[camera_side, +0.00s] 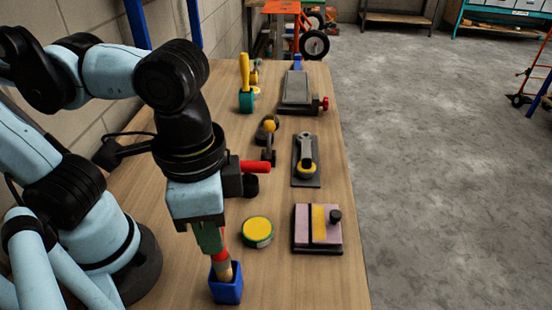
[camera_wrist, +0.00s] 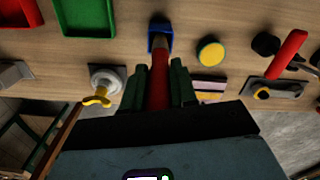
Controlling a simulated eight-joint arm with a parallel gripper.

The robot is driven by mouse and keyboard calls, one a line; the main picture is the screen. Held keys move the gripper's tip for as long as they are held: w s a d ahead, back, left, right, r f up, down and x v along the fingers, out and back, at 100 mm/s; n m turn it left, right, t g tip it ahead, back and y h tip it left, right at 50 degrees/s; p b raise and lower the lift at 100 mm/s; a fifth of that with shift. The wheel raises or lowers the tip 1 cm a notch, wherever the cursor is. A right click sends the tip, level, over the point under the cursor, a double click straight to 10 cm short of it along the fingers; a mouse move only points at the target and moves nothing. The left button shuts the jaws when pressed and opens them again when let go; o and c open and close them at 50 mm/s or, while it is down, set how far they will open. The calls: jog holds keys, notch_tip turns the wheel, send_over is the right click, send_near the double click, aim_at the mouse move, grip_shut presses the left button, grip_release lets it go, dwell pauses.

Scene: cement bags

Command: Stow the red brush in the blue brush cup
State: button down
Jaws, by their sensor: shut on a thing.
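My gripper (camera_side: 213,243) has green fingers and points down, shut on the red brush (camera_side: 221,257). The brush stands nearly upright, its tan lower end at the mouth of the blue brush cup (camera_side: 226,292). How deep the tip sits in the cup is hard to tell. The cup stands on the wooden table at the near end. In the wrist view the red brush (camera_wrist: 158,88) lies between the green fingers (camera_wrist: 158,92), and its far end overlaps the blue cup (camera_wrist: 159,28). The fingers cover part of the brush.
A round yellow-topped tin (camera_side: 257,231) stands just right of the cup. A pink and yellow block (camera_side: 303,226) sits near the table's right edge. A trowel-like tool on a dark plate (camera_side: 306,174) lies farther back. In the wrist view a green tray (camera_wrist: 85,32) is nearby.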

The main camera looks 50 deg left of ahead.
jog(key=shift+f, duration=2.3)
dwell(2.5)
jog(key=c, duration=0.8)
grip_release()
notch_tip(320, 180, up, 12)
jog(key=shift+f, duration=0.1)
jog(key=w+a+f+n+t, duration=0.3)
jog(key=w+a+f, duration=0.1)
jog(key=w+a, duration=0.4)
jog(key=w+a+f+n+t, duration=0.3)
jog(key=w+a+f+t, duration=0.1)
jog(key=w+a, duration=0.3)
jog(key=shift+w+a+f, duration=0.4)
jog(key=shift+a+f, duration=0.2)
jog(key=shift+f, duration=0.05)
